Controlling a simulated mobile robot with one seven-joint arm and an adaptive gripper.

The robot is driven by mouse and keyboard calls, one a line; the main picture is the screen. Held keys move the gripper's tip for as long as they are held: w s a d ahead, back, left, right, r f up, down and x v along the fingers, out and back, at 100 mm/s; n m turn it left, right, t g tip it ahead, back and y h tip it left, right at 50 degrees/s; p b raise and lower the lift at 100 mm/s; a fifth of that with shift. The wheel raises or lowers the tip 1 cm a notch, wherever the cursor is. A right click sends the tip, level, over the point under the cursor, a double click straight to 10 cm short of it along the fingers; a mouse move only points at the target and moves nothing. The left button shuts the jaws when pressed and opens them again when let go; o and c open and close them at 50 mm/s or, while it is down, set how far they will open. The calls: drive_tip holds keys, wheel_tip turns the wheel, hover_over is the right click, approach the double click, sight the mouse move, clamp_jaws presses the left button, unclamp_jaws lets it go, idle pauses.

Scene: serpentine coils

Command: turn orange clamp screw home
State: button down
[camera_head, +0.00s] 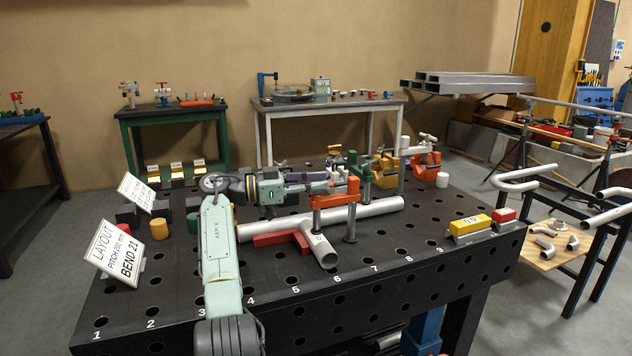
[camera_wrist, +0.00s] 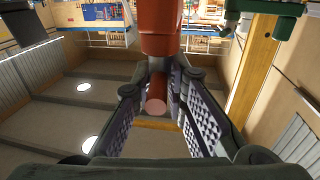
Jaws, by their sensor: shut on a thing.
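An orange clamp (camera_head: 334,201) stands on the black table on dark posts, over a grey pipe (camera_head: 372,210). My gripper (camera_head: 331,188) reaches in level from the left at the clamp's upper part. In the wrist view the clamp's orange body (camera_wrist: 161,28) fills the top middle. A dark shaft leads from it to a reddish round end, the clamp screw (camera_wrist: 156,104), which lies between the ridged pads of my gripper (camera_wrist: 158,112). The pads are shut on it. In the head view my gripper hides the screw, and its turn angle cannot be told.
A yellow block (camera_head: 470,223) is at the right. Label signs (camera_head: 118,253) stand left. The front table strip is clear.

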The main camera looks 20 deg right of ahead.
drive_tip(key=shift+f, duration=0.2)
drive_tip(key=c, duration=1.6)
unclamp_jaws()
drive_tip(key=shift+r, duration=0.1)
drive_tip(key=shift+w+a, duration=0.25)
drive_tip(key=shift+a, duration=1.6)
drive_tip(key=shift+w+a, duration=0.2)
drive_tip(key=shift+a, duration=1.65)
drive_tip(key=shift+o, duration=0.2)
